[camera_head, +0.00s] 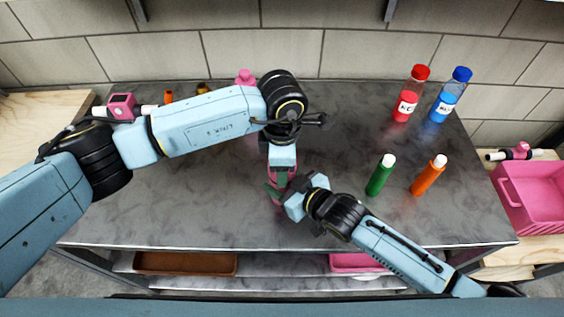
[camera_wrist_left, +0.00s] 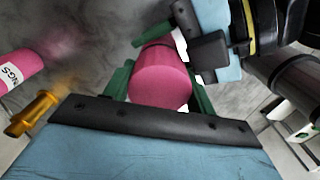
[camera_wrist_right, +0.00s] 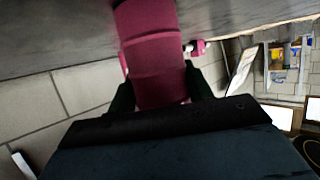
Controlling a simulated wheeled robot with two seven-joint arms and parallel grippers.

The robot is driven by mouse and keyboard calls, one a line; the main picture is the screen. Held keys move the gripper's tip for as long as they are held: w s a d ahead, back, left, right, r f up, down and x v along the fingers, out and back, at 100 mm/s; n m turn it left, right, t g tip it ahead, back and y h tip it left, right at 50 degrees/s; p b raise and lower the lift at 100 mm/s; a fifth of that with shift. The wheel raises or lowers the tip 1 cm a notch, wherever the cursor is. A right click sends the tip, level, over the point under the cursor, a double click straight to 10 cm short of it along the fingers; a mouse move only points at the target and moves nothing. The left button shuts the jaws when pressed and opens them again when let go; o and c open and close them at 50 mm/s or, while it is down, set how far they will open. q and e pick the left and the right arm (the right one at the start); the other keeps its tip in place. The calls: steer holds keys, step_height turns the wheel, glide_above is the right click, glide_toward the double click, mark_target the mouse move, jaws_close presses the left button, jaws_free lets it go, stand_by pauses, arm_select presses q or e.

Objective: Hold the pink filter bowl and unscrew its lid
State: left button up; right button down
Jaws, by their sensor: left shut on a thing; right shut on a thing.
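The pink filter (camera_head: 282,177) stands near the middle of the grey worktop, mostly hidden by my two grippers. My left gripper (camera_head: 280,182) comes down from above and is shut on its upper part, the lid. In the left wrist view the round pink lid (camera_wrist_left: 160,78) sits between the green fingers. My right gripper (camera_head: 277,196) reaches in low from the right and is shut on the bowl. In the right wrist view the pink bowl (camera_wrist_right: 155,70) is between the dark fingers. Whether the lid has turned on the bowl cannot be told.
A pink piece with white pipe ends (camera_head: 122,106) and another pink item (camera_head: 245,77) are at the back left. Green (camera_head: 380,175) and orange (camera_head: 428,176) tubes, red (camera_head: 408,98) and blue (camera_head: 448,98) bottles stand right. A pink crate (camera_head: 530,200) is beyond the right edge.

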arm_select(q)
steer(key=o, duration=1.1)
steer(key=shift+r, duration=0.1)
step_height(320, 180, up, 4)
steer(key=shift+r, duration=0.15)
steer(key=shift+c, duration=0.5)
steer(key=m, duration=0.2)
steer(key=r+m, duration=0.1)
steer(key=m, duration=0.2)
steer(key=shift+m, duration=0.3)
steer(key=m, duration=0.2)
steer(key=r+m, duration=0.1)
steer(key=shift+m, duration=0.4)
steer(key=m, duration=0.2)
steer(key=r+m, duration=0.1)
steer(key=m, duration=0.5)
steer(key=shift+r+m, duration=0.15)
steer(key=shift+m, duration=0.15)
steer(key=shift+f, duration=3.95)
